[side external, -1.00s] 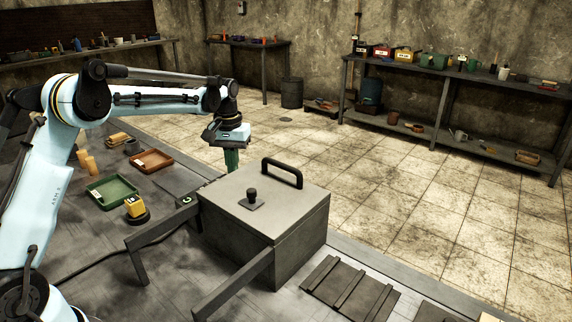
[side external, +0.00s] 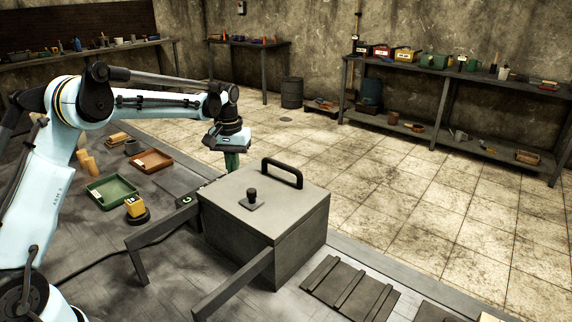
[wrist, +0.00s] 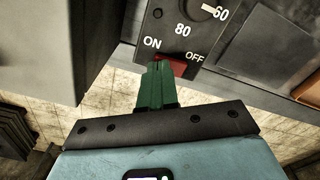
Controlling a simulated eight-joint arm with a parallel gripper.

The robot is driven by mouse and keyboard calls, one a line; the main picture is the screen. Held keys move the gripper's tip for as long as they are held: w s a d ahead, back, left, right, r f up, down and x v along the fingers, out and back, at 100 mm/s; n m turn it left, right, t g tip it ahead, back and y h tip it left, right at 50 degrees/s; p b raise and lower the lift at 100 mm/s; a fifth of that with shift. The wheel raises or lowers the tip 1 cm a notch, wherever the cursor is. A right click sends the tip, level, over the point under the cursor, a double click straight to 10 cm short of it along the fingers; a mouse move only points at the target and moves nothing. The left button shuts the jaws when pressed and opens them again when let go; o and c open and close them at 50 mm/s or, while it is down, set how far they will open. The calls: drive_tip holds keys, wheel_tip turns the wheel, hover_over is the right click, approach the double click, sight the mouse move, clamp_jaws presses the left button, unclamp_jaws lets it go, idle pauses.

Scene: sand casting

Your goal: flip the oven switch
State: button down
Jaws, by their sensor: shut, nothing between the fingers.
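The oven switch (wrist: 178,68) is a small red rocker between the words ON and OFF, on a dark panel (wrist: 157,25) with a round dial above. In the wrist view my gripper (wrist: 158,68) has its green fingers shut. Their tips are at the switch and cover its left part, on the ON side. I cannot tell whether they touch it or which way the switch is tipped. In the side view my gripper (side external: 232,160) points down behind the grey box-shaped oven (side external: 290,240). The oven has a black lid handle (side external: 283,170) and a knob (side external: 252,195).
A green tray (side external: 112,190), a brown tray (side external: 152,160) and a yellow block (side external: 135,206) on a dark round base lie on the bench left of the oven. Dark bars stick out in front of the oven. A grey wall (wrist: 40,45) stands close left of the fingers.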

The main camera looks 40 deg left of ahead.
drive_tip(key=shift+f, duration=0.35)
drive_tip(key=shift+r, duration=3.55)
